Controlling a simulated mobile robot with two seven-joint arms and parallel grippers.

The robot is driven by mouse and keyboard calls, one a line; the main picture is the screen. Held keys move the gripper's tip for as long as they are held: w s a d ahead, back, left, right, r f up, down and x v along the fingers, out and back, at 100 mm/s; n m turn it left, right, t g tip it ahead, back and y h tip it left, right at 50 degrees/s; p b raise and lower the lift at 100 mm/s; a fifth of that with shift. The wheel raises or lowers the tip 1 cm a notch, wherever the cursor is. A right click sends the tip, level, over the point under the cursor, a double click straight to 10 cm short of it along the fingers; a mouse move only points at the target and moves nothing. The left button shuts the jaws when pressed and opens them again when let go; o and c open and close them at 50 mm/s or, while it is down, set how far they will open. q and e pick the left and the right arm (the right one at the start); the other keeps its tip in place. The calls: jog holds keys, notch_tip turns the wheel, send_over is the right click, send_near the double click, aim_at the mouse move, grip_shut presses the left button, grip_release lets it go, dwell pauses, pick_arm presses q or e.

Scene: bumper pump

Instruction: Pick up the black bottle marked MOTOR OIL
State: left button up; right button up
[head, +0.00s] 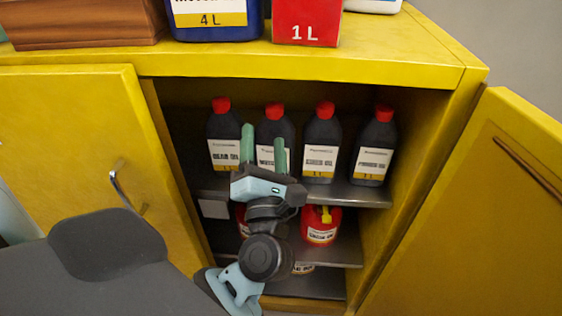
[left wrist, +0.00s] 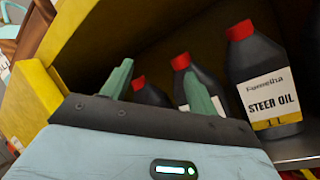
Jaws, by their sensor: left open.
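The black bottle (head: 267,136) with a red cap, second from left on the top shelf, has a white and yellow label. The part I can read starts like "MOTO"; my fingers cover the rest. In the left wrist view this bottle (left wrist: 207,79) seems to stand behind the right finger, its label mostly hidden. My left gripper (head: 264,142) is open and empty in front of it, fingers pointing into the cabinet. Its fingers also show in the left wrist view (left wrist: 158,75). I cannot tell whether they touch the bottle. My right gripper is not in view.
Similar bottles stand close by: one at left (head: 223,138), one marked STEER OIL (left wrist: 268,85), and one at right (head: 374,146). Red containers (head: 321,226) sit below. The yellow cabinet's right door (head: 480,210) is open. Its top carries a blue container (head: 215,22) and a red box (head: 306,20).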

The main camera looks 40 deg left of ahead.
aim_at(275, 114)
pick_arm(q)
jog(key=w+n+g+b, duration=0.1)
jog(key=n, duration=0.2)
jog(key=w+n+g+h+b, duration=0.1)
jog(key=n, duration=0.2)
jog(key=w+n+g+h+b, duration=0.1)
jog(key=w+n+g, duration=0.1)
jog(key=n, duration=0.1)
jog(key=shift+w+a+b, duration=0.1)
jog(key=shift+a+b, duration=0.05)
jog(key=shift+b, duration=0.15)
jog(key=shift+x, duration=1.15)
jog(key=shift+w+a+r, duration=0.15)
jog(key=shift+w+a, duration=0.15)
jog(key=shift+w, duration=0.05)
jog(key=shift+x, duration=2.35)
jog(key=shift+d+r, duration=0.1)
jog(key=shift+r, duration=0.05)
jog(key=shift+c, duration=0.2)
